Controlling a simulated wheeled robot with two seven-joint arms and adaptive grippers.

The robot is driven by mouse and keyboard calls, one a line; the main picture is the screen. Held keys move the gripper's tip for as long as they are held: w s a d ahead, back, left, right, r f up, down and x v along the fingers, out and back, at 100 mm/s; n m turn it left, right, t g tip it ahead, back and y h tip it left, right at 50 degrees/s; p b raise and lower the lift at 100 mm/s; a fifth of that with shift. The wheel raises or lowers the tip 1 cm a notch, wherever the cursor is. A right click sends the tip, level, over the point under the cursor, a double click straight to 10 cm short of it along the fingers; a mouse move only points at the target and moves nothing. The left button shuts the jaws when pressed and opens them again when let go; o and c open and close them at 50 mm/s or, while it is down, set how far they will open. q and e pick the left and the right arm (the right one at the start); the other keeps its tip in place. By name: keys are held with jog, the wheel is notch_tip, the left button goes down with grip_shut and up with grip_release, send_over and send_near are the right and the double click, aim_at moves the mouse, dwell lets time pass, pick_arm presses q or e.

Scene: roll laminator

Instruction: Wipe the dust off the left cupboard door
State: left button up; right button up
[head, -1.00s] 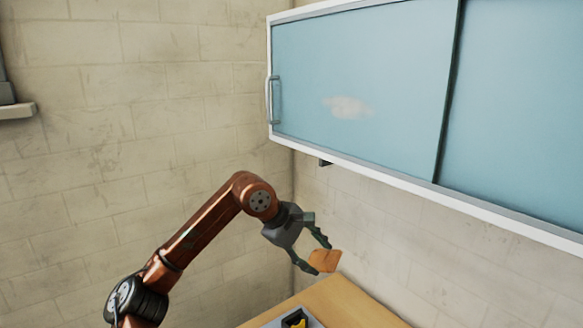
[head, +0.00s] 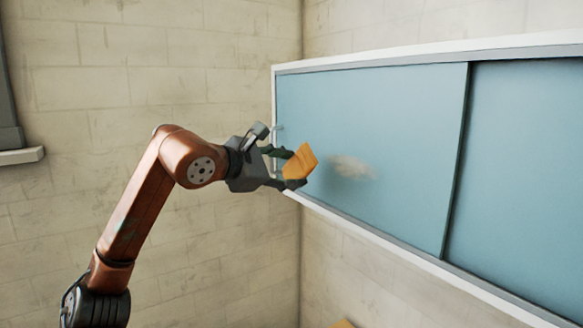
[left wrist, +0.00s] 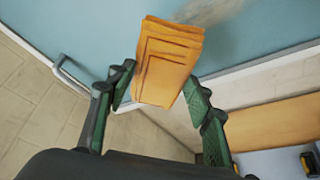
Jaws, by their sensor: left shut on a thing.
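The left cupboard door (head: 400,120) is a blue panel in a white-framed wall cupboard. A pale grey dust patch (head: 352,168) is on it, left of the panel's middle; it also shows at the top of the left wrist view (left wrist: 207,10). My left gripper (head: 290,168) is shut on a folded orange cloth (head: 301,162), in front of the door's lower left part and left of the dust. The cloth also shows between the fingers in the left wrist view (left wrist: 168,62). I cannot tell whether it touches the door. My right gripper is not in view.
The right cupboard door (head: 525,170) is beside the left one. A metal handle (left wrist: 72,75) is at the door's left edge, partly behind my gripper in the head view. A wooden table top (left wrist: 275,122) lies below.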

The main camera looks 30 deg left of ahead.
aim_at(324, 165)
pick_arm(q)
jog(key=shift+w+d, duration=0.2)
jog(key=shift+w, duration=0.2)
jog(key=shift+w+d+p, duration=0.25)
jog(key=shift+w, duration=0.35)
jog(key=shift+w+d+p, duration=0.2)
jog(key=shift+w+d, duration=0.05)
jog(key=shift+w, duration=0.35)
jog(key=shift+w+d, duration=0.2)
jog(key=shift+w, duration=0.3)
jog(key=shift+w+d, duration=0.2)
jog(key=shift+w, duration=0.25)
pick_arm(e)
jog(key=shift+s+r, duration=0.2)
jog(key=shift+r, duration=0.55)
pick_arm(q)
jog(key=shift+f, duration=0.1)
jog(key=shift+w+d+p, duration=0.3)
jog(key=shift+w+p, duration=0.55)
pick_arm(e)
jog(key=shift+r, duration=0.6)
